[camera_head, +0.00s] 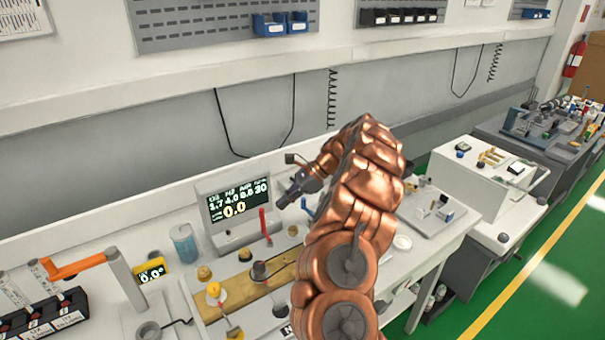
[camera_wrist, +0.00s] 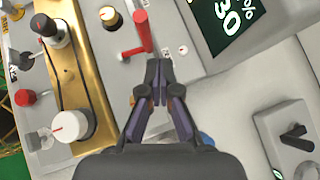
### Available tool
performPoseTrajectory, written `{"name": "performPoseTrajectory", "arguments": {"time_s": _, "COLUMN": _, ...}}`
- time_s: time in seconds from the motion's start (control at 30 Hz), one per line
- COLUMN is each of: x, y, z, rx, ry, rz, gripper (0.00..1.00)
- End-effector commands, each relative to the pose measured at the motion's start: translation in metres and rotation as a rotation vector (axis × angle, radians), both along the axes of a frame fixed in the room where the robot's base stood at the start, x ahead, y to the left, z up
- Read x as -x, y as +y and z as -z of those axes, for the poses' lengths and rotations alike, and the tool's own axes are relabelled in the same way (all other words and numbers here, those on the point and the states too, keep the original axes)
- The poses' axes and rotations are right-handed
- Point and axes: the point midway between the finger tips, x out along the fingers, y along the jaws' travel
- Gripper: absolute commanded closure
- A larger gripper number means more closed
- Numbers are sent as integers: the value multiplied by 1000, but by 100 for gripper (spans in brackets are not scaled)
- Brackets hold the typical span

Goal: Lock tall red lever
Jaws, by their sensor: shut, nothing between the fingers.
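The tall red lever (camera_head: 265,224) stands upright on the white cart top, in front of the display, in the head view. In the wrist view the red lever (camera_wrist: 142,30) is at the top centre, with a red crosspiece reaching left. My gripper (camera_head: 280,203) is just right of and above the lever in the head view. In the wrist view my gripper (camera_wrist: 158,64) has its fingertips together and empty, right by the lever's near end. I cannot tell whether they touch it.
The display (camera_head: 235,207) stands behind the lever and also fills the top right of the wrist view. A brass plate with knobs (camera_head: 240,291) lies in front. A blue-tinted jar (camera_head: 185,244) and an orange-handled lever (camera_head: 78,267) stand left. A grey block with a black lever (camera_wrist: 292,140) is lower right.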

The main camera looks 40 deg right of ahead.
Motion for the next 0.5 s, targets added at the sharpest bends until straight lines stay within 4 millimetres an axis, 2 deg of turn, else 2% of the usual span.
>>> {"name": "performPoseTrajectory", "arguments": {"time_s": 0.13, "x": -1, "y": -14, "z": -1, "rx": 2, "ry": 1, "rz": -1, "gripper": 100}}
{"name": "performPoseTrajectory", "arguments": {"time_s": 0.5, "x": -3, "y": -37, "z": -23, "rx": 2, "ry": -2, "rz": 2, "gripper": 100}}
